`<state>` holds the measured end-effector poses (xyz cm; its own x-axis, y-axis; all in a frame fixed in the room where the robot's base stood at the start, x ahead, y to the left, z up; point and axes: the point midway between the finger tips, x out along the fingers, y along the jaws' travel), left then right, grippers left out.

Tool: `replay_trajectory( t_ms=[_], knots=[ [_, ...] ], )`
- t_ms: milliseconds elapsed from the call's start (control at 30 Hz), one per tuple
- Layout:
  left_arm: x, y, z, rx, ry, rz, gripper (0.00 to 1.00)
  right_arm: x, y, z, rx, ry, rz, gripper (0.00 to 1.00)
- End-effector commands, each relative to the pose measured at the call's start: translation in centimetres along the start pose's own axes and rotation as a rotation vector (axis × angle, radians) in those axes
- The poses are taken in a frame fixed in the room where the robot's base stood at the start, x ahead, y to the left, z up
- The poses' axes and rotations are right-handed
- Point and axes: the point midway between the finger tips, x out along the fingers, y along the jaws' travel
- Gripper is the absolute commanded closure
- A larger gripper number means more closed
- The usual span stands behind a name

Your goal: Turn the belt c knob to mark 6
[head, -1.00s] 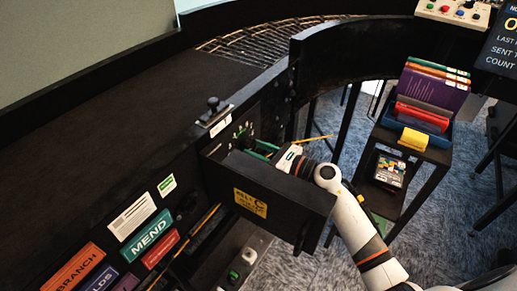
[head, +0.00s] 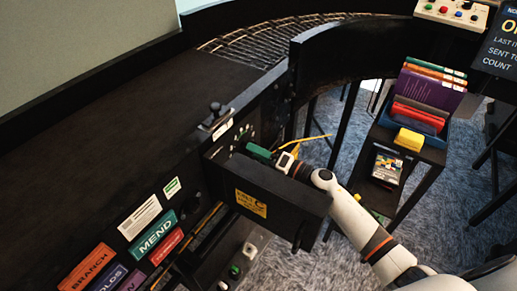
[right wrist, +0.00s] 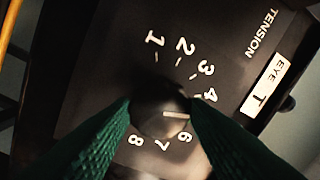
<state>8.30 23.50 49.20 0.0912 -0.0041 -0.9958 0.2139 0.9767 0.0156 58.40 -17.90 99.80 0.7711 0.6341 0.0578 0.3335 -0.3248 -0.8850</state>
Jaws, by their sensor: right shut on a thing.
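The dark round knob (right wrist: 160,113) sits in the middle of the right wrist view, on a black panel with a dial of white numbers. Its white pointer line points right, between the 4 and the 6, where a finger covers the dial. The 6 (right wrist: 184,137) shows below right of the knob. My right gripper (right wrist: 160,116) is shut on the knob, one green finger on each side. In the head view my right gripper (head: 260,153) reaches behind an open black flap (head: 270,190) with a yellow label; the knob is hidden there. My left gripper is not in view.
The flap stands close in front of my right gripper. A small lever (head: 215,112) stands on the machine's rim above. A dark side stand (head: 428,152) with books and a yellow block is at the right.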

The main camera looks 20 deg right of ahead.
Motion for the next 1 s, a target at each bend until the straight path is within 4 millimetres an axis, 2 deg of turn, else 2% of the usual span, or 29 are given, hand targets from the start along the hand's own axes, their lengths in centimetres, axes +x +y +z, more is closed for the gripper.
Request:
replay_trajectory(
  t_ms=[600,1000],
  knots=[
    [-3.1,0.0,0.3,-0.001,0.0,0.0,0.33,0.0,-0.2,-0.2,0.566,0.04,0.003,0.81],
    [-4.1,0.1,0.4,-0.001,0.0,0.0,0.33,0.0,-0.1,-0.1,0.792,0.054,0.004,0.81]
  ],
)
